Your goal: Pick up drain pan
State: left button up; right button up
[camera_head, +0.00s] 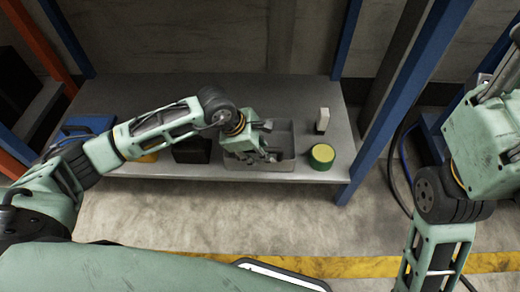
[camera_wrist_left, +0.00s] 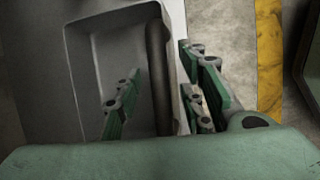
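The drain pan (camera_head: 286,142) is a shallow grey rectangular tray on the grey shelf. My left gripper (camera_head: 268,142) is at the pan, its fingers spread across the front wall. In the left wrist view, the drain pan (camera_wrist_left: 112,60) fills the left half. There my left gripper (camera_wrist_left: 163,72) is open, with one finger inside the pan and the other outside its wall. A gap shows between the fingers and the wall. My left arm hides part of the pan in the head view. My right arm is at the right; its gripper is out of view.
A green and yellow round container (camera_head: 321,156) and a small white-topped block (camera_head: 322,121) stand right of the pan. A black box (camera_head: 191,151) and a blue case (camera_head: 88,125) are to the left. Blue posts (camera_head: 415,80) frame the shelf (camera_head: 200,174).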

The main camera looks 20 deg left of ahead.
pick_arm(q)
jog(key=shift+f, duration=0.25)
dwell(0.5)
jog(key=shift+c, duration=0.5)
grip_shut()
jog(key=shift+w+r, duration=0.1)
jog(key=shift+r, duration=0.05)
